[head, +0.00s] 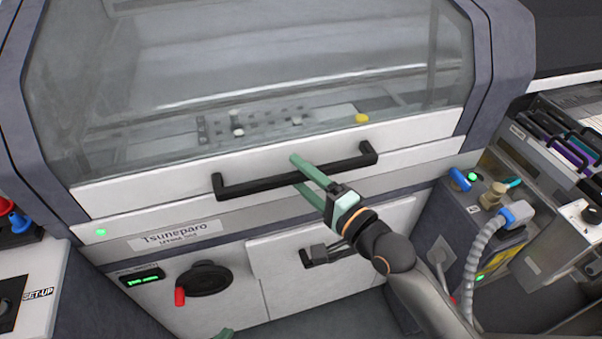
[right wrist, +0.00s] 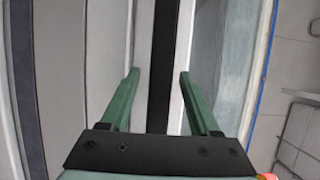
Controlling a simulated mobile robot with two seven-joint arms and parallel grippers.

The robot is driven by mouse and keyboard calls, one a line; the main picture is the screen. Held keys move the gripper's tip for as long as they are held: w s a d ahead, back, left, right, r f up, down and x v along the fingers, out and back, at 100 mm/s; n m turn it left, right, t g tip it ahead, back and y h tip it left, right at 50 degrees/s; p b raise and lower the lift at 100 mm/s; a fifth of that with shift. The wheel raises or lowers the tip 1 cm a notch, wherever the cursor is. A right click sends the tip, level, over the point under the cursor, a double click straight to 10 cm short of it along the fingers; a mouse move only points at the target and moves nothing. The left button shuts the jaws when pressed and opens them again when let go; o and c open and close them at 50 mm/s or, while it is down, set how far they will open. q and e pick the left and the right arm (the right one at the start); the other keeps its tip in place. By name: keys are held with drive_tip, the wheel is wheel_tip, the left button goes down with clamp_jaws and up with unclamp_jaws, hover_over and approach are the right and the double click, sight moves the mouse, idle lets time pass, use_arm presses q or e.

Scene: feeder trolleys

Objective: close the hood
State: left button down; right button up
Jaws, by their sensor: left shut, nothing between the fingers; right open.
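The hood (head: 270,70) is a large clear window in a grey and white frame. It looks down, with its white lower edge close along the white strip (head: 420,160) below. A black bar handle (head: 243,185) runs across its lower front. My right gripper (head: 298,173) is at the middle of the handle, open, with green fingers above and below the bar. In the right wrist view, the fingers (right wrist: 159,75) stand on either side of the dark bar (right wrist: 160,40); no clear grip shows. Of my left gripper (head: 222,333), only a green tip shows at the bottom edge, shut.
Below are a labelled plate (head: 175,236), a round black knob with red grip (head: 207,280), and a white door with a dark latch (head: 318,254). At right are a grey hose (head: 480,250) with blue connector and a feeder trolley (head: 560,150). A set-up panel (head: 30,295) is at left.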

drive_tip(key=shift+w+a, duration=0.1)
drive_tip(key=shift+w, duration=0.05)
drive_tip(key=shift+c, duration=0.2)
clamp_jaws()
idle(1.2)
